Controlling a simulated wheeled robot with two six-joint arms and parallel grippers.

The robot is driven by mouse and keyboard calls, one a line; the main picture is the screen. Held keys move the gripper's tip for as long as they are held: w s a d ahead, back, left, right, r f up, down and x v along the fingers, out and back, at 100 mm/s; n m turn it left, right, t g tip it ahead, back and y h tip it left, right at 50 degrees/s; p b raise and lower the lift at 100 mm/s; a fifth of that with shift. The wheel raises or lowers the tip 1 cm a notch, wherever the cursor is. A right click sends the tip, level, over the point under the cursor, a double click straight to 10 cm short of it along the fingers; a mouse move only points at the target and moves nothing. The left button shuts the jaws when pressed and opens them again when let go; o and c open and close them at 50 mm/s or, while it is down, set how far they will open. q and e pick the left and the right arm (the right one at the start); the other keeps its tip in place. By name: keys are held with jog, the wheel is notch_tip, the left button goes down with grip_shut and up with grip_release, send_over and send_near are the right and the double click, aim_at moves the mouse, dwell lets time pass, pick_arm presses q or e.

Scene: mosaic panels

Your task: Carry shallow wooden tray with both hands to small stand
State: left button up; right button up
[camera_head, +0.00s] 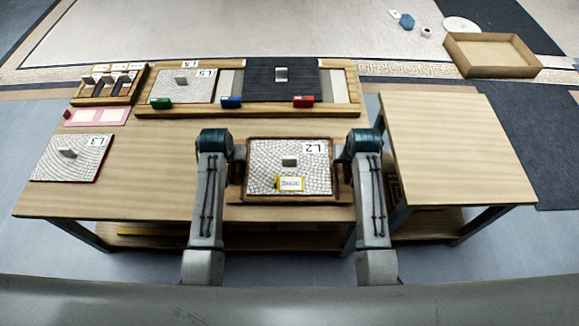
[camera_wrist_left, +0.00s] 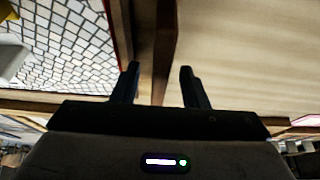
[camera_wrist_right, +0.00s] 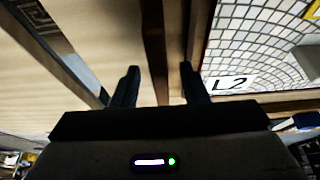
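The shallow wooden tray (camera_head: 290,201) is at the front right of the work table, between my two grippers. It holds a mosaic panel (camera_head: 262,160) marked L2, with a grey handle and a yellow-edged card. My left gripper (camera_head: 240,165) is at the tray's left wall and my right gripper (camera_head: 342,165) at its right wall. In the left wrist view the fingers (camera_wrist_left: 158,84) stand apart astride the wall (camera_wrist_left: 163,40). In the right wrist view the fingers (camera_wrist_right: 158,84) also straddle the wall (camera_wrist_right: 175,40), with gaps showing. The small stand (camera_head: 455,150) is at right, its top bare.
The work table (camera_head: 150,190) carries another mosaic panel (camera_head: 75,155) marked L3, a pink card (camera_head: 97,116), a slotted rack (camera_head: 110,85) and a long frame (camera_head: 250,110) at the back. An empty box (camera_head: 490,72) lies on the floor behind the stand.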

jog(key=shift+f, duration=0.1)
pick_arm(q)
jog(key=shift+c, duration=0.4)
pick_arm(e)
jog(key=shift+c, duration=0.4)
pick_arm(q)
grip_shut()
pick_arm(e)
grip_shut()
pick_arm(q)
jog(key=shift+w+r, duration=0.1)
jog(key=shift+r, duration=0.05)
pick_arm(e)
jog(key=shift+w+r, duration=0.15)
jog(key=shift+r, duration=0.05)
